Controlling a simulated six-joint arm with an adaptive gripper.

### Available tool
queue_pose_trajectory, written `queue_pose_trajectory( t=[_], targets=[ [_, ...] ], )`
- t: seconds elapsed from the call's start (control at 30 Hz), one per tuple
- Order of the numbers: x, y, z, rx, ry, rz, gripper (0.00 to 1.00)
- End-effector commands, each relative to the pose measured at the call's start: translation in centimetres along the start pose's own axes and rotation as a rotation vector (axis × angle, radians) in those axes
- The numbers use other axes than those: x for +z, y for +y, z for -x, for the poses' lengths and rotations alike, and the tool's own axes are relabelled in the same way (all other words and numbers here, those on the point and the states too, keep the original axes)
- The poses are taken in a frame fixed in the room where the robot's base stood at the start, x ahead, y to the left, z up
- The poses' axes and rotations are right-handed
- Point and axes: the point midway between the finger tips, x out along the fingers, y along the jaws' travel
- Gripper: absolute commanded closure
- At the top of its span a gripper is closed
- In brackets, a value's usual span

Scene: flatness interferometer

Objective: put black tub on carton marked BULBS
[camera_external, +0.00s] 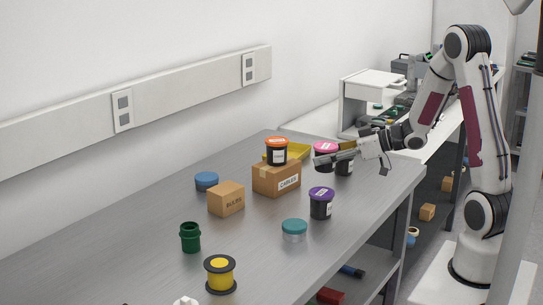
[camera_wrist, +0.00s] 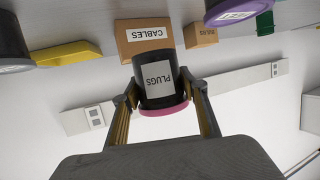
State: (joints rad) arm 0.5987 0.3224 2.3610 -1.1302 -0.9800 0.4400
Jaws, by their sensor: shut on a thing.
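My gripper (camera_wrist: 154,103) is shut on a black tub (camera_wrist: 155,83) with a pink lid and a white PLUGS label. In the external view my gripper (camera_external: 333,157) holds this tub (camera_external: 321,165) near the table's right side, close to another black tub (camera_external: 345,168). The carton marked BULBS (camera_external: 225,201) stands on the table, left of and in front of the carton marked CABLES (camera_external: 268,181). Its top is bare. In the wrist view, which is upside down, the BULBS carton (camera_wrist: 201,34) shows beyond the held tub.
A black tub with an orange lid (camera_external: 276,155) stands on the CABLES carton. A purple-lidded tub (camera_external: 321,207), a teal-lidded jar (camera_external: 294,232), a blue-lidded container (camera_external: 206,180), a green jar (camera_external: 190,240) and a yellow spool (camera_external: 220,274) surround the BULBS carton. A yellow tray (camera_external: 300,151) lies behind.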

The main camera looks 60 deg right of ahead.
Motion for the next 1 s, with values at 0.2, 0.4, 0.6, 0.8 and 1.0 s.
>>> queue_pose_trajectory(
  t=[0.2,0.4,0.6,0.8,1.0],
  targets=[
    [-1.9,-3.5,-3.7,-0.096,0.001,0.036,0.80],
    [-3.8,-6.5,-7.1,-0.167,0.001,0.063,0.80],
    [-5.8,-9.6,-10.5,-0.225,0.001,0.084,0.80],
    [-8.1,-12.8,-14.0,-0.267,0.001,0.099,0.80],
    [-11.0,-15.9,-17.4,-0.288,0.002,0.107,0.80]
  ],
)
